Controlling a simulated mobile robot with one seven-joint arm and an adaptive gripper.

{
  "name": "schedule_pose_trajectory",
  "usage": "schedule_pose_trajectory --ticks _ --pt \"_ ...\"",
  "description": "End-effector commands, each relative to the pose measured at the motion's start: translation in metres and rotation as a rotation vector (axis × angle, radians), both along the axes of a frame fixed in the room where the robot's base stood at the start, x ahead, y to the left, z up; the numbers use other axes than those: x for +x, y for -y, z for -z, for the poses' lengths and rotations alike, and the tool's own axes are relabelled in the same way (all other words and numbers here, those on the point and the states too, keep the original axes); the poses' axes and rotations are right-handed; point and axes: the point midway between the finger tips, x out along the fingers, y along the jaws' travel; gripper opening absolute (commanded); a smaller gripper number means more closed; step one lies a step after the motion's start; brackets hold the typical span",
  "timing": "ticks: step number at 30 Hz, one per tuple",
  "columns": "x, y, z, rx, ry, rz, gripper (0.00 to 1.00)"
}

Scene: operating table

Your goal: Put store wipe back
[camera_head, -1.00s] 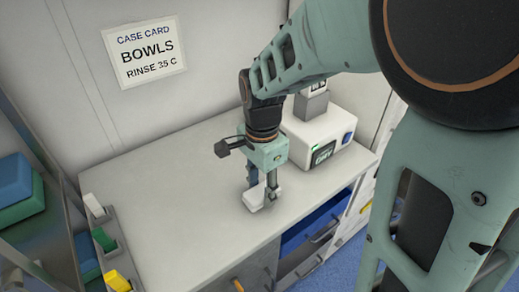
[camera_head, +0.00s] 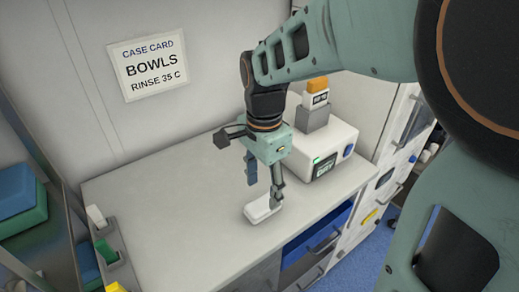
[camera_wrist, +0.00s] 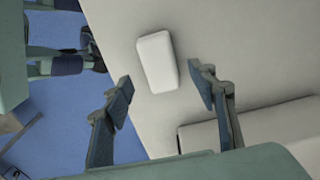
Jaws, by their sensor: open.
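A small white block (camera_head: 262,210), which may be the wipe, lies flat on the pale counter (camera_head: 175,215) near its front edge. It also shows in the wrist view (camera_wrist: 157,62), lying between and just beyond the fingertips. My gripper (camera_head: 264,188) points down over the block, with its fingers spread. In the wrist view my gripper (camera_wrist: 160,77) has a clear gap between its fingers and holds nothing. The right finger's tip overlaps the block in the head view; I cannot tell whether they touch.
A row of small holders with white (camera_head: 95,216), green (camera_head: 107,252) and yellow pieces stands at the counter's left end. A white device (camera_head: 330,155) with a lit screen stands at the back right. A case card (camera_head: 150,66) reads "BOWLS, RINSE 35 C". The counter's left middle is clear.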

Motion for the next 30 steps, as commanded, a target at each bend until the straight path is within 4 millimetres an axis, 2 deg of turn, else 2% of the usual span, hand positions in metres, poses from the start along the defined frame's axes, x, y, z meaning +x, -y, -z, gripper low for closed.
schedule_pose_trajectory --ticks 1,3,10,15,24,26,29,30 --pt "0.001 0.000 -0.014 0.001 0.004 0.000 0.53" --pt "0.001 0.000 -0.028 0.001 0.003 0.000 0.53" --pt "0.000 0.000 -0.059 0.000 0.000 0.001 0.53" --pt "0.000 0.000 -0.065 0.000 0.000 0.001 0.53" --pt "0.001 0.003 -0.064 -0.001 0.002 -0.003 0.53" --pt "0.005 0.009 -0.064 -0.003 0.006 -0.015 0.53" --pt "0.016 0.032 -0.063 -0.014 0.023 -0.058 0.53" --pt "0.021 0.046 -0.062 -0.021 0.031 -0.086 0.53"
